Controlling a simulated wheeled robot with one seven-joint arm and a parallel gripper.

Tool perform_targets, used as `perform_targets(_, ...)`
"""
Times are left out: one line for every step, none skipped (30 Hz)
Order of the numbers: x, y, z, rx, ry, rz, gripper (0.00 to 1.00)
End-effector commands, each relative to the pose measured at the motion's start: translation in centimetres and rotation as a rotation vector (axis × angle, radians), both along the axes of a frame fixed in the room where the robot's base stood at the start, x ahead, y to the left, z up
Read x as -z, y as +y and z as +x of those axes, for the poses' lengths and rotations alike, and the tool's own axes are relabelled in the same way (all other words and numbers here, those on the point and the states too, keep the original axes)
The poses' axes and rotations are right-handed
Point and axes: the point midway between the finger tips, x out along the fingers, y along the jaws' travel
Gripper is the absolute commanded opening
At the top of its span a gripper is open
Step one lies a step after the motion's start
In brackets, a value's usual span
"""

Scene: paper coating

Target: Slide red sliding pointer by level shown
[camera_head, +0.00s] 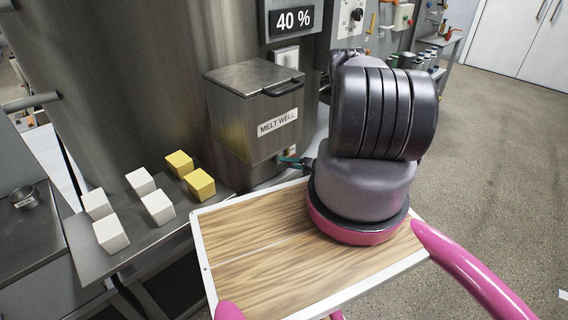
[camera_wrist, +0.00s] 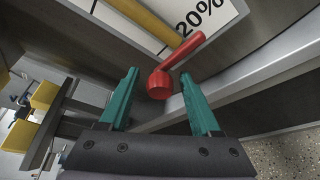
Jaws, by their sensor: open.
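The red sliding pointer (camera_wrist: 160,84) shows in the wrist view, with a round knob and an arm reaching up and right toward a "20%" mark on a white scale (camera_wrist: 225,10). My gripper (camera_wrist: 158,73) has its two teal fingers apart, one on each side of the knob in the picture. I cannot tell whether either finger touches it. In the head view my gripper (camera_head: 291,161) is partly hidden behind my arm, close to the lower right of the melt well (camera_head: 245,100). A display (camera_head: 293,20) above reads "40 %".
White blocks (camera_head: 111,233) and yellow blocks (camera_head: 200,184) stand on the metal bench (camera_head: 150,246) to the left. A large steel tank (camera_head: 120,80) stands behind. Open floor (camera_head: 480,180) lies to the right.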

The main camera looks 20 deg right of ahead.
Motion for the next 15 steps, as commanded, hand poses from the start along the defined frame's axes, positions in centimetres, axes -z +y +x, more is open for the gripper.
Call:
perform_targets(0.2, 0.4, 0.5, -0.002, -0.001, 0.000, 0.64)
perform_targets(0.2, 0.6, 0.7, -0.002, 0.000, -0.001, 0.64)
perform_targets(0.3, 0.8, 1.0, -0.002, 0.000, -0.001, 0.64)
perform_targets(0.3, 1.0, 1.1, -0.001, 0.001, 0.000, 0.64)
perform_targets(0.4, 1.0, 1.3, -0.001, 0.001, 0.000, 0.64)
perform_targets(0.4, 1.1, 1.4, 0.001, 0.001, -0.001, 0.64)
perform_targets(0.4, 1.2, 1.5, 0.001, 0.001, -0.001, 0.64)
perform_targets(0.4, 1.2, 1.5, 0.001, 0.001, -0.001, 0.64)
perform_targets(0.4, 1.2, 1.5, 0.001, 0.001, -0.001, 0.64)
perform_targets(0.4, 1.2, 1.5, 0.001, 0.001, -0.001, 0.64)
perform_targets(0.4, 1.2, 1.5, 0.001, 0.001, -0.001, 0.64)
perform_targets(0.4, 1.2, 1.5, 0.001, 0.001, -0.001, 0.64)
perform_targets(0.4, 1.2, 1.5, 0.001, 0.001, -0.001, 0.64)
perform_targets(0.4, 1.2, 1.5, 0.001, 0.001, -0.001, 0.64)
perform_targets(0.4, 1.2, 1.5, 0.000, 0.000, 0.000, 0.60)
